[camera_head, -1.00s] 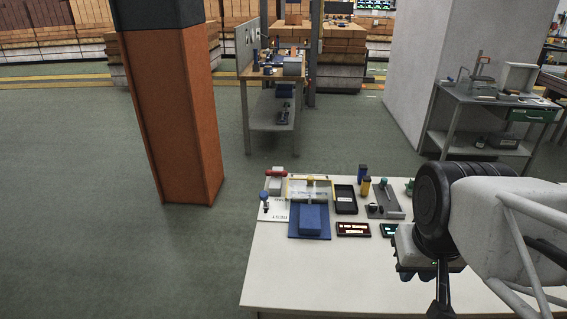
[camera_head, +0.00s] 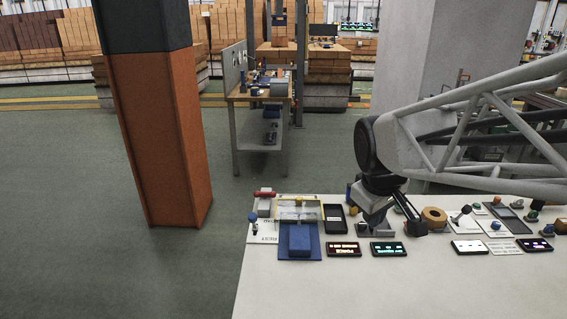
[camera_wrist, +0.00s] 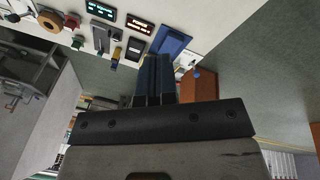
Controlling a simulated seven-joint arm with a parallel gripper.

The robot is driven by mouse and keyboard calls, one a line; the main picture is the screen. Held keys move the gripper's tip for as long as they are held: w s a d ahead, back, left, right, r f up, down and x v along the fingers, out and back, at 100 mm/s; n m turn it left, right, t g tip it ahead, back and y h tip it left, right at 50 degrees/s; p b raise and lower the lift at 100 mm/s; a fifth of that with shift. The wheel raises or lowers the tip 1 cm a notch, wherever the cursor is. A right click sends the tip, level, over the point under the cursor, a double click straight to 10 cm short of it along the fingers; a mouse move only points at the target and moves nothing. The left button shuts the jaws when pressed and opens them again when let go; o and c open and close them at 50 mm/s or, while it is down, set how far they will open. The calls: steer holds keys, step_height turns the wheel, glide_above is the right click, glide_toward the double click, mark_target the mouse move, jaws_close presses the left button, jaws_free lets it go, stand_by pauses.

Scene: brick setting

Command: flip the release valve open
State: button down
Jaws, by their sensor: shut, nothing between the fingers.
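No readable label marks the release valve, so I cannot tell for certain which fixture it is. A grey plate with a grey lever handle (camera_wrist: 101,39) shows in the wrist view; in the head view my arm mostly covers this plate (camera_head: 376,232). A small lever with a blue knob (camera_head: 253,218) stands on a white lettered plate at the left end of the table. A dark-knobbed lever (camera_head: 465,211) stands further right. My gripper (camera_wrist: 152,60) is shut and empty, its fingers apart from the grey handle in the wrist view.
A blue block on a blue pad (camera_head: 299,240), a black tray (camera_head: 335,218) and lit displays (camera_head: 344,250) crowd the left part of the white table (camera_head: 300,285). An orange ring (camera_head: 434,217) lies to the right. The table's front strip is clear.

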steer(key=w+a+f+n, duration=0.2)
steer(key=w+a+n, duration=0.2)
steer(key=w, duration=0.6)
steer(key=w+a+f+n, duration=0.2)
steer(key=w+a+n, duration=0.25)
steer(key=w, duration=0.55)
steer(key=w+a+f+n, duration=0.25)
steer(key=w+n, duration=0.25)
steer(key=w, duration=0.5)
steer(key=w+a+f+n+t, duration=0.1)
steer(key=w+a+f+n, duration=1)
steer(key=w+a+f, duration=0.6)
steer(key=shift+w+a+f+h, duration=0.25)
steer(key=shift+w+h, duration=0.15)
steer(key=shift+w, duration=0.85)
steer(key=shift+f+n, duration=0.1)
steer(key=shift+n, duration=0.15)
